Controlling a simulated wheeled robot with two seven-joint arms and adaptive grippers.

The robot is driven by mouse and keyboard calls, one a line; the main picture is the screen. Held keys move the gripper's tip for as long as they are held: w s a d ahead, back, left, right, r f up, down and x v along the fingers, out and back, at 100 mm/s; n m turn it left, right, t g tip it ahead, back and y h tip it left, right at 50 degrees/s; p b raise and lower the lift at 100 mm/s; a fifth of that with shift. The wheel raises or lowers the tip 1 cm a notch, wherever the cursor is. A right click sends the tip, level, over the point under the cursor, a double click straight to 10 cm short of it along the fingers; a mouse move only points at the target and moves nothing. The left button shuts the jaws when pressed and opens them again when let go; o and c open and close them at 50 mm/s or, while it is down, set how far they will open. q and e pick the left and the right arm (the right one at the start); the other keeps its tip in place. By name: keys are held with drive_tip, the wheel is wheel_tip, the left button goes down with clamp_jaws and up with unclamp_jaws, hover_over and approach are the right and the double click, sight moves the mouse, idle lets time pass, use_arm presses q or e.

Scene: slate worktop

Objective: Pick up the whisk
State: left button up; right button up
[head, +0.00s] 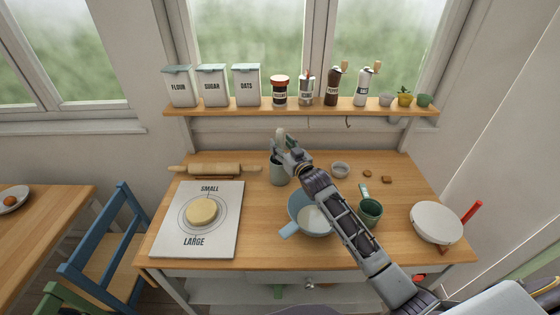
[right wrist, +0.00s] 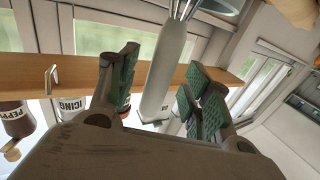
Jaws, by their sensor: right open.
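The whisk stands handle up in a grey-green crock (head: 278,174) at the back of the worktop. Its pale handle (right wrist: 166,68) runs between the fingers of my right gripper (right wrist: 158,100) in the right wrist view, with its metal wires entering the crock at the top of that view. In the head view the handle's pale end (head: 280,133) shows above my right gripper (head: 281,147), which hides the rest. My right gripper is open, with green-padded fingers on either side of the handle; I cannot tell whether they touch it. My left gripper is out of view.
A shelf (head: 300,106) with canisters, jars and mills hangs behind the crock. A rolling pin (head: 215,169) and a board with a dough disc (head: 201,211) lie left.

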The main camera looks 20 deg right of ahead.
drive_tip(key=shift+w+a, duration=0.2)
drive_tip(key=shift+w, duration=0.7)
clamp_jaws()
